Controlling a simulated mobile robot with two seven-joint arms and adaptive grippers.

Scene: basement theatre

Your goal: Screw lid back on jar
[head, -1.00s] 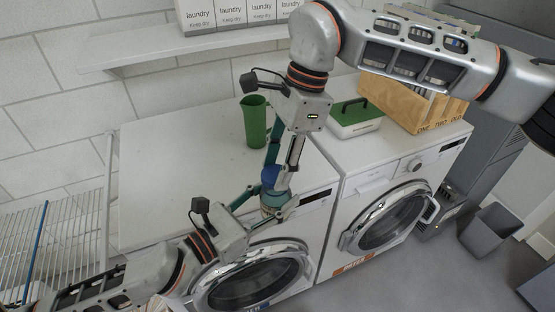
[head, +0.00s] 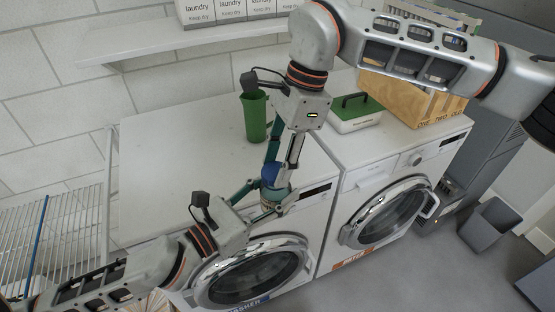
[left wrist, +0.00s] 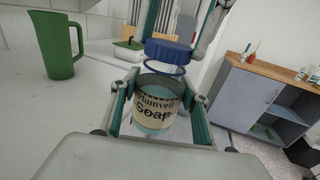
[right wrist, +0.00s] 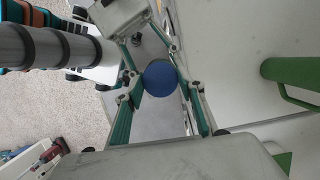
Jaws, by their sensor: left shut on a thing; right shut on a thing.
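The soap jar (left wrist: 157,110) is upright and open, with a cream "Soap" label and pale contents. My left gripper (left wrist: 158,98) is shut around it, one finger on each side. The blue lid (left wrist: 168,52) is above the jar mouth in the left wrist view, with a visible gap, and sits slightly off to the right. My right gripper (right wrist: 160,80) is shut on the lid (right wrist: 160,78), which looks round and blue from above. In the head view the lid (head: 270,178) is just over the jar (head: 273,197), both partly hidden by fingers.
A green jug (head: 254,117) stands on the white machine top (head: 180,160) behind the grippers. A white box with green lid (head: 352,115) and a wooden crate (head: 415,105) are to the right. The washer door (head: 255,275) is below. The left machine top is mostly clear.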

